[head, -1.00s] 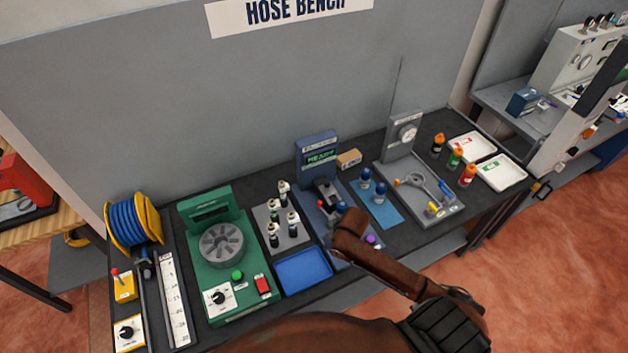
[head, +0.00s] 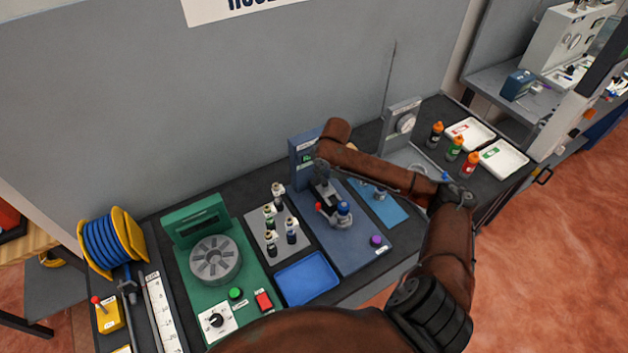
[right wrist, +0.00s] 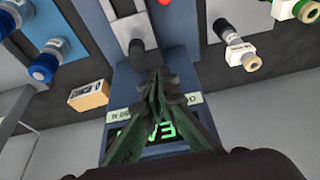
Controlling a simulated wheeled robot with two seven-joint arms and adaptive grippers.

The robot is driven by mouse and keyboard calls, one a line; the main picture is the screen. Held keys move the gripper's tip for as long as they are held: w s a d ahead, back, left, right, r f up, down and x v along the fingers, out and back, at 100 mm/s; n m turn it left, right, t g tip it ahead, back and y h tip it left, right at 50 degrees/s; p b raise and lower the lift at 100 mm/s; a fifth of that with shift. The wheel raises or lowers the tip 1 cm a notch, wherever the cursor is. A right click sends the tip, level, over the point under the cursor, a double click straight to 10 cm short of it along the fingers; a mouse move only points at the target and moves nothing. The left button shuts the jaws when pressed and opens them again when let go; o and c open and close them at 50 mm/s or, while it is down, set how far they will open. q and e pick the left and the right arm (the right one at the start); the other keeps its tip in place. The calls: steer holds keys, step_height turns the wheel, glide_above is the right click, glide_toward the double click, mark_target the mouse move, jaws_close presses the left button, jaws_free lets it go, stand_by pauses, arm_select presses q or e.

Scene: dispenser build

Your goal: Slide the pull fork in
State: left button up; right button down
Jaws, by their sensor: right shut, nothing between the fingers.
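The blue station (head: 352,235) has an upright display housing (head: 302,158) at its back. It bears a dark block, a red knob (head: 318,207), a blue-topped part (head: 343,211) and a purple button (head: 376,240). I cannot tell for certain which part is the pull fork; a dark and grey slide piece (right wrist: 138,48) shows just beyond my fingertips in the right wrist view. My right gripper (right wrist: 158,76) is shut and empty, above the housing with its green-lit display (right wrist: 150,130). In the head view my right arm hides part of the housing and the gripper's fingers. My left gripper is out of view.
Dark-and-white bottles on a grey tray (head: 257,218) and an empty blue tray (head: 306,279) stand left of the station. Blue-capped bottles (right wrist: 41,67) and a small cardboard box (right wrist: 89,95) are on the other side. A gauge stand (head: 404,118) is further right.

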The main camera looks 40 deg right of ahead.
mark_target(313, 185)
steer(key=x, duration=0.8)
steer(key=shift+f, duration=0.25)
steer(key=shift+w+f, duration=0.1)
steer(key=shift+f, duration=0.2)
steer(key=shift+w+f, duration=0.1)
steer(key=shift+f, duration=0.2)
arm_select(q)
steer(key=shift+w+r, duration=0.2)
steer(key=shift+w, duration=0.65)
